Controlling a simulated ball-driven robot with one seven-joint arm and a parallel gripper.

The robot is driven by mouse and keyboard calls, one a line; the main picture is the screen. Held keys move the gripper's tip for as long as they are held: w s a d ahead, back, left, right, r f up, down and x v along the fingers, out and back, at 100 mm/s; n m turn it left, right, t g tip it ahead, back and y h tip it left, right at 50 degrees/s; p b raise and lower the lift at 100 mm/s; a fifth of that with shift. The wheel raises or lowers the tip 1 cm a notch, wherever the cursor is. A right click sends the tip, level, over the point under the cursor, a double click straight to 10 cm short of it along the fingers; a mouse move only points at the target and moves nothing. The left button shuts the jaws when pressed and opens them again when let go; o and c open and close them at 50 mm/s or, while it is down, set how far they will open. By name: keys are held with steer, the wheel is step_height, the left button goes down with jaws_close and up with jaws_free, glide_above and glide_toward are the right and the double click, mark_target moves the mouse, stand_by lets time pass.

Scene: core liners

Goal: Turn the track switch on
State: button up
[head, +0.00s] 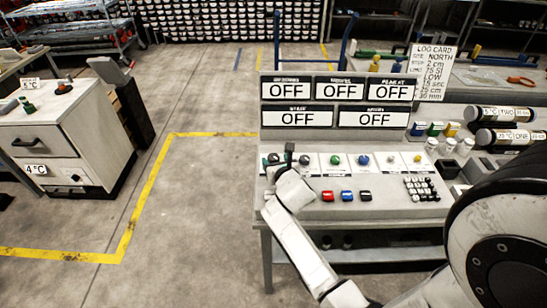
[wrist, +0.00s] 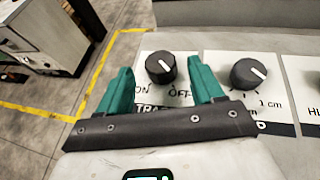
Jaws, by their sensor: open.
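The track switch (wrist: 160,69) is a dark round knob with a white line, on a white label with ON to its left and OFF to its right. The label's name is partly covered; "TRA" shows. The line slants toward the OFF side. My gripper (wrist: 161,82) has two teal fingers, spread wide, one on each side of the knob. I cannot tell whether either finger touches it. In the head view my gripper (head: 286,157) is over the left end of the console's knob row, and partly hides that end.
A similar dark knob (wrist: 249,74) is close to the right finger. The console (head: 390,220) also carries coloured knobs, push buttons and a keypad (head: 420,187). The display board (head: 338,102) behind reads OFF in all its fields. A white cabinet (head: 65,140) stands left across open floor.

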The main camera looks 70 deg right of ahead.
mark_target(274, 158)
steer(key=shift+x, duration=2)
steer(key=c, duration=1)
